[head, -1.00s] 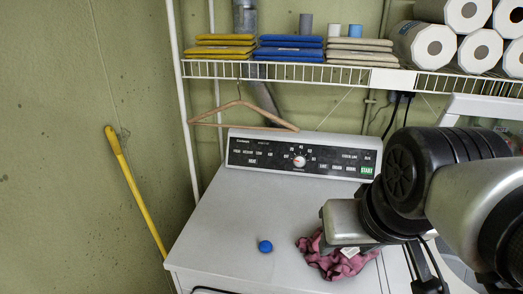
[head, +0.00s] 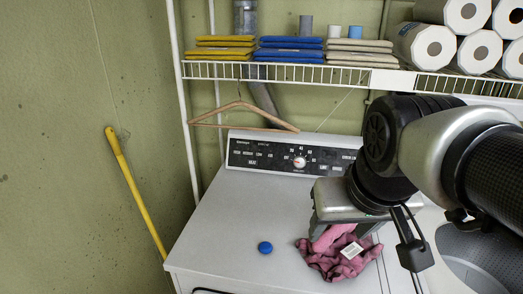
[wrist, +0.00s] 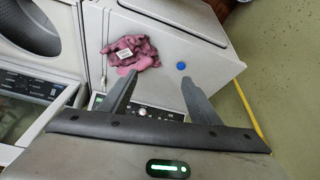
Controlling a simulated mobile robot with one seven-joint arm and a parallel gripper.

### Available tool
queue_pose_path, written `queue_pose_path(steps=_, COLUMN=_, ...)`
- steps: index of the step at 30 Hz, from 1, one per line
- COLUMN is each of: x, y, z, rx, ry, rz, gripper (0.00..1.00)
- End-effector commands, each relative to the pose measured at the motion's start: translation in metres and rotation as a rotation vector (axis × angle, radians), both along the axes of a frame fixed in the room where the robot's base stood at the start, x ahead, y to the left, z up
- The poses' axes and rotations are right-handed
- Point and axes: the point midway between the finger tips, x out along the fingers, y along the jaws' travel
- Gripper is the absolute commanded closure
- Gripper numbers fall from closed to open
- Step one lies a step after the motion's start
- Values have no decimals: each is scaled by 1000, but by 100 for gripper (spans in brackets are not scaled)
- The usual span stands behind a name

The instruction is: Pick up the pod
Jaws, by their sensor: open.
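A small round blue thing, likely the pod (head: 265,247), lies on the white top of the appliance, left of a crumpled pink cloth. It also shows in the wrist view (wrist: 181,66), beyond the fingertips and nearer the right finger. My gripper (head: 343,232) is open with nothing between its fingers. In the head view it hangs over the cloth, to the right of the blue thing. Both fingers show in the wrist view (wrist: 158,78), spread wide apart.
The pink cloth (head: 334,262) with a white tag lies beside the pod. The control panel (head: 270,155) rises at the back, with a wooden hanger (head: 240,107) above it. A wire shelf (head: 290,72) holds folded cloths and rolls. The white top (head: 225,220) is clear left of the pod.

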Motion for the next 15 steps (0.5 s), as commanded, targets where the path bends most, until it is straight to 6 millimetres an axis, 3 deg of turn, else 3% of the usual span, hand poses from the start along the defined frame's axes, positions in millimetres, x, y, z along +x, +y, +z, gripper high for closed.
queue_pose_path(steps=8, x=83, y=26, z=-18, rx=-18, ry=119, rz=61, gripper=43)
queue_pose_path(steps=15, x=154, y=57, z=-59, rx=-26, ry=213, rz=112, gripper=43)
